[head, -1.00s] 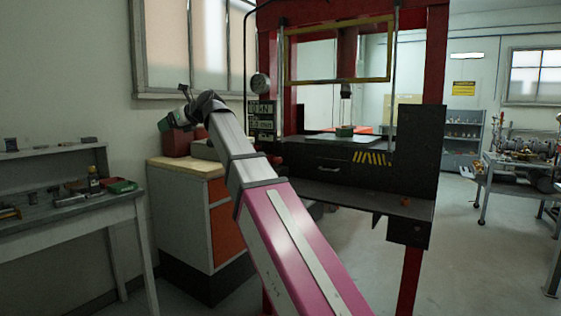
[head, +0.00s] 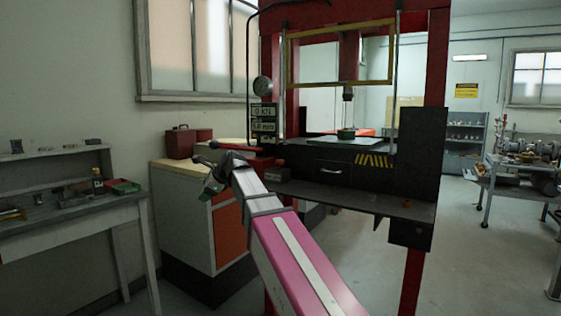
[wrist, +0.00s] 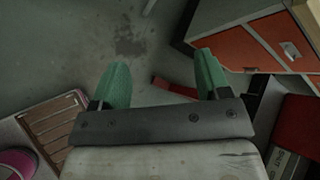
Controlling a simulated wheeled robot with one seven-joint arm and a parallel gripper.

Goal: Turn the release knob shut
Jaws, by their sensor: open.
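The red press frame (head: 427,60) stands in the middle of the head view, with a round gauge (head: 262,85) and a label panel (head: 263,118) on its left side. A red bar (head: 240,148) sticks out left from below the panel. I cannot make out the release knob in either view; my arm covers part of the press's lower left. My gripper (wrist: 163,70) is open and empty, its two green fingers spread over the floor in the wrist view. In the head view my gripper (head: 213,184) is in front of the cabinet, left of the press.
A cabinet (head: 182,222) with orange fronts (head: 230,236) stands close behind my gripper, with a dark red box (head: 182,144) on its top. A workbench (head: 75,215) is at left. A cart (head: 515,178) stands at right. Floor right of the press is clear.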

